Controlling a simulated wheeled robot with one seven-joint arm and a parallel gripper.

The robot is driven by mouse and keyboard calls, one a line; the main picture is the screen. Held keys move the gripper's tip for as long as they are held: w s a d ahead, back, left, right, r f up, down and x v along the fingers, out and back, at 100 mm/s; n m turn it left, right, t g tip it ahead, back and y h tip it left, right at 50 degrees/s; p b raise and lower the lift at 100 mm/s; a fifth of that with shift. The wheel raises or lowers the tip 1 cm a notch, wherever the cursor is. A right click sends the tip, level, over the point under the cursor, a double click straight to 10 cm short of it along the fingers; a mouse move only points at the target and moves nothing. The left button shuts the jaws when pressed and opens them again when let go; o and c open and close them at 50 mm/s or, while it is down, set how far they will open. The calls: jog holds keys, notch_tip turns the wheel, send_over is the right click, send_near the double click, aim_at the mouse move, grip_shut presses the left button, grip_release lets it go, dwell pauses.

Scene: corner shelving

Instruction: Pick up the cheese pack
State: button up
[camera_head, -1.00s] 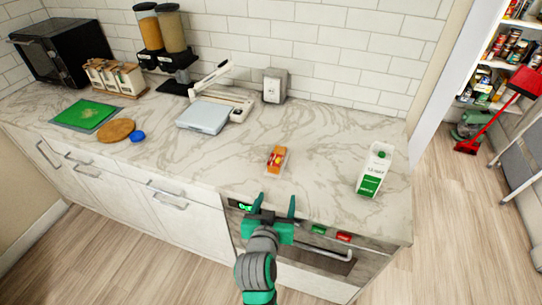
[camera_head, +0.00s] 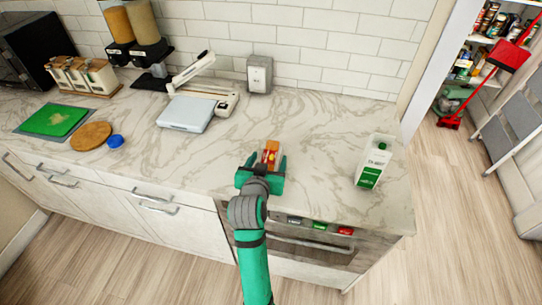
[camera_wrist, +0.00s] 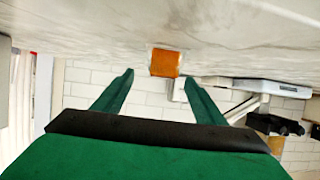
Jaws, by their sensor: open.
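The cheese pack (camera_head: 271,152) is a small orange and yellow pack lying on the marble counter near its front edge. In the wrist view the cheese pack (camera_wrist: 165,63) shows its orange end, centred between and just beyond the fingertips. My gripper (camera_head: 263,168) is at the near side of the pack, its green fingers reaching to either side of the pack's near part. In the wrist view my gripper (camera_wrist: 158,78) is open with nothing held. The lower part of the pack is partly hidden by my gripper in the head view.
A scale (camera_head: 186,113), a grey box (camera_head: 259,74), a wooden board (camera_head: 91,136) and a blue lid (camera_head: 115,141) lie farther back or left. The counter around the pack is clear.

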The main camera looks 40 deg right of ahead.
aim_at(270, 152)
jog(key=shift+x, duration=2.75)
jog(key=shift+w+a+r, duration=0.1)
jog(key=shift+w+r, duration=0.05)
jog(key=c, duration=1.4)
jog(key=shift+r, duration=0.1)
